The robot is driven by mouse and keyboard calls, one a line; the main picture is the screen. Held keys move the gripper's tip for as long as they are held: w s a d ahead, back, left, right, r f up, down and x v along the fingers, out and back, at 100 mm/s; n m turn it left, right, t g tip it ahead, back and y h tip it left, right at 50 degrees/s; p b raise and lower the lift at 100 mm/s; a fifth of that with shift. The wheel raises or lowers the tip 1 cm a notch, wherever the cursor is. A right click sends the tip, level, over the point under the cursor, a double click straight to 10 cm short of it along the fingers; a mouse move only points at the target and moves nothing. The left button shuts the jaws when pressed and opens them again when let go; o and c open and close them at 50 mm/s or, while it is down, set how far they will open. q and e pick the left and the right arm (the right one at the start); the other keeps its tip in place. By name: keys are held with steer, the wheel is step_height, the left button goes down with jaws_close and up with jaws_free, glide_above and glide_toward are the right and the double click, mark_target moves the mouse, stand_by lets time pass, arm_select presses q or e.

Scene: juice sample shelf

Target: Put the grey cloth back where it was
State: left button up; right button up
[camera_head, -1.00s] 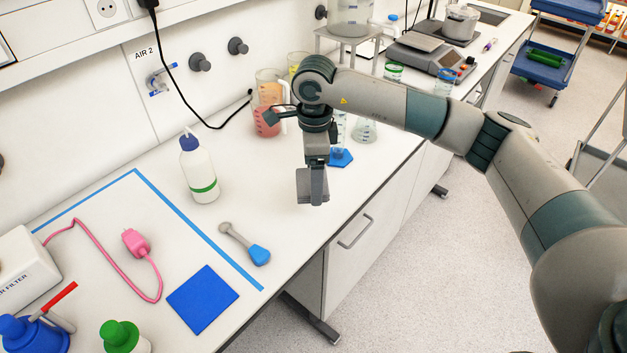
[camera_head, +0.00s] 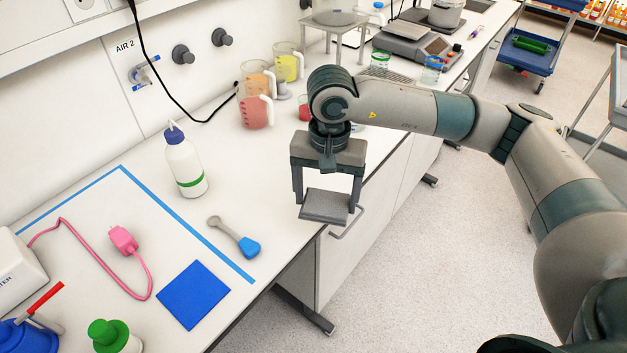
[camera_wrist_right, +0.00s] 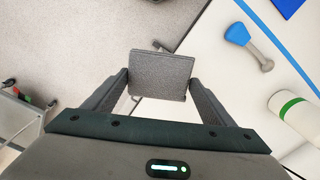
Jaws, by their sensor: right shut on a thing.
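The grey cloth (camera_head: 325,206) is a folded flat square held between the fingers of my right gripper (camera_head: 327,195). My right gripper is shut on it, above the front edge of the bench. In the right wrist view the cloth (camera_wrist_right: 160,75) spans the gap between the two fingertips, with floor and bench edge beyond it. A blue square cloth (camera_head: 194,295) lies flat on the bench at lower left. My left gripper is not in view.
A blue-headed scoop (camera_head: 236,238), a white wash bottle (camera_head: 185,163) and a pink plug with cord (camera_head: 123,239) are on the bench left of my gripper. Coloured jugs (camera_head: 257,105) stand behind. Blue tape (camera_head: 190,226) marks the bench. Bench around the scoop is partly clear.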

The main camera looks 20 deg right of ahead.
mark_target(341, 217)
steer(key=s+n, duration=0.2)
steer(key=n, duration=0.1)
steer(key=s+d+n, duration=0.1)
steer(key=s+n, duration=0.2)
steer(key=shift+s+d+n, duration=0.1)
steer(key=shift+n, duration=0.2)
